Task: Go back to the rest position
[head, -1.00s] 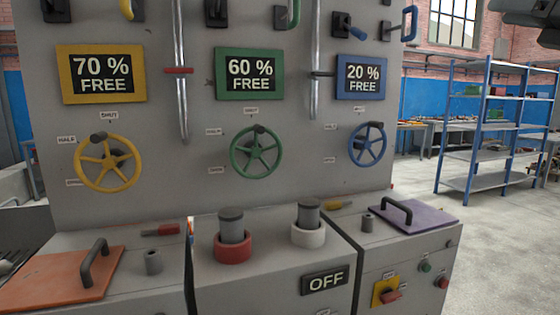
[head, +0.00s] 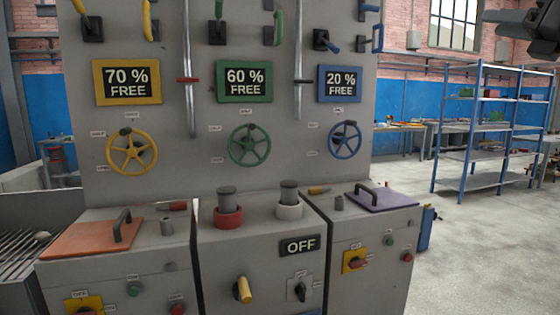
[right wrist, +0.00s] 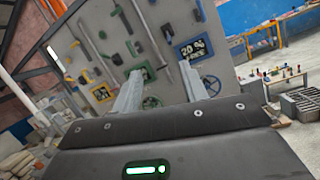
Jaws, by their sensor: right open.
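My right gripper (right wrist: 165,95) shows in the right wrist view with its two fingers apart and nothing between them. In the head view part of my right arm and gripper (head: 525,28) hangs at the top right corner, clear of the panel. The grey panel (head: 200,135) stands in front of me with a yellow handwheel (head: 132,150), a green handwheel (head: 249,146) and a blue handwheel (head: 345,140). Above them signs read 70 % (head: 127,83), 60 % (head: 244,81) and 20 % FREE (head: 339,84). My left gripper is not in view.
Grey cabinets stand below the panel, with an orange lid (head: 92,239), a purple lid (head: 381,200), a red ring (head: 228,217), a white ring (head: 289,210) and an OFF sign (head: 300,245). A blue shelf rack (head: 485,156) stands at right. The floor (head: 475,235) before it is clear.

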